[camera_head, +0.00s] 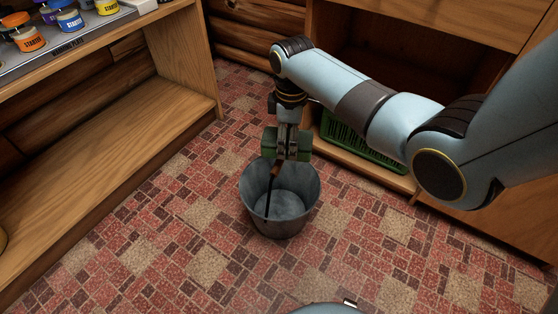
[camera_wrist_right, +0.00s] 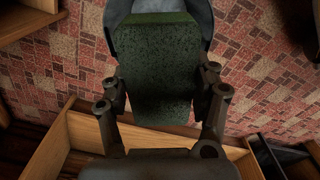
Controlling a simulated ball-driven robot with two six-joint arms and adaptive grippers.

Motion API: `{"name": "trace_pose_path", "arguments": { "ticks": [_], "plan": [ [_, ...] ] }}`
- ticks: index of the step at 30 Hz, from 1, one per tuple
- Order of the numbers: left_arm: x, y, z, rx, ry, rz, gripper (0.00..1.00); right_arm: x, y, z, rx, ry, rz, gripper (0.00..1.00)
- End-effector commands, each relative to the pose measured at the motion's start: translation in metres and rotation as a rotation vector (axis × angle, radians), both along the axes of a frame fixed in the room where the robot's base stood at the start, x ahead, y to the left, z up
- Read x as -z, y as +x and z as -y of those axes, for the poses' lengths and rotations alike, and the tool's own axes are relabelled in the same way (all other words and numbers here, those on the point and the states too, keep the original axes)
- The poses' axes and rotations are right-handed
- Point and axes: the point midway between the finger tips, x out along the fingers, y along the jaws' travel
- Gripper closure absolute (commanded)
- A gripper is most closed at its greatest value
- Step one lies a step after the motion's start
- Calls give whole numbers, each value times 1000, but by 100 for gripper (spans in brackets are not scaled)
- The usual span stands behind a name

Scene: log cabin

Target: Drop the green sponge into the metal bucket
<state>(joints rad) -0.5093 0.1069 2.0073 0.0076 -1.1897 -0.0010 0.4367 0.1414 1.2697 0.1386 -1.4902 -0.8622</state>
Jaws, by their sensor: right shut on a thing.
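The green sponge (camera_head: 269,143) is held in my right gripper (camera_head: 287,152), above the back rim of the metal bucket (camera_head: 287,222). In the right wrist view the sponge (camera_wrist_right: 160,70) sits between the two fingers of my right gripper (camera_wrist_right: 163,95), with the grey bucket (camera_wrist_right: 118,12) behind it. The bucket stands upright on the floor. A dark thin rod-like shape shows against its inside; I cannot tell what it is. My left gripper is not in view.
A green crate (camera_head: 360,145) lies on the low shelf of a wooden cabinet behind the bucket. A wooden shelf unit (camera_head: 110,140) with several paint jars (camera_head: 70,20) on top stands at the left. The patterned floor (camera_head: 180,250) around the bucket is clear.

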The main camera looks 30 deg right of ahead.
Motion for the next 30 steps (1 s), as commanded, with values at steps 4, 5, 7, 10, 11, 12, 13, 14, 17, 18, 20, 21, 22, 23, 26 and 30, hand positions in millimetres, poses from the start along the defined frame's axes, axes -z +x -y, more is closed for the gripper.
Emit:
{"name": "trace_pose_path", "arguments": {
  "ticks": [4, 5, 7, 10, 11, 12, 13, 14, 17, 18, 20, 21, 22, 23, 26, 30],
  "plan": [
    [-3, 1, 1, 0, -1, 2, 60, 1, 0, 0, 0, -1, 1, 53],
    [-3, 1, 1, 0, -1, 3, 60, 1, 0, 0, 0, -1, 1, 53],
    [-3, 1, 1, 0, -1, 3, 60, 1, 0, 0, 0, 0, 1, 53],
    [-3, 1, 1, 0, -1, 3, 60, 1, 0, 0, 0, -1, 1, 53],
    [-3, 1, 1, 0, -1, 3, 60, 1, 0, 0, 0, -1, 1, 34],
    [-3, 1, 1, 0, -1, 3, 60, 1, 0, 0, 0, -1, 1, 29],
    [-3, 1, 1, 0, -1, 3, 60, 1, 0, 0, 0, -1, 1, 25],
    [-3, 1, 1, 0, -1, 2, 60, 1, 0, 0, 0, -1, 1, 21],
    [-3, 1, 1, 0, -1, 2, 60, 1, 0, 0, 0, 0, 0, 11],
    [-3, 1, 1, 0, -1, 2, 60, 1, 0, 0, 0, 0, 0, 11],
    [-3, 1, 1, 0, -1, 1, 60, 1, 0, 0, 0, 0, 0, 11],
    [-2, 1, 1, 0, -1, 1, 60, 1, 0, 0, 0, 0, 0, 11],
    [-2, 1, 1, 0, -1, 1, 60, 1, 0, 0, 0, 0, 0, 11],
    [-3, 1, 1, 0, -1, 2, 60, 1, 0, 0, 0, 0, 0, 11],
    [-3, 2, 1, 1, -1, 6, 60, -2, 0, 0, 0, 0, 1, 11],
    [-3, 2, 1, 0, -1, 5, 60, -19, 1, 1, 0, -1, 3, 11]
  ]
}}
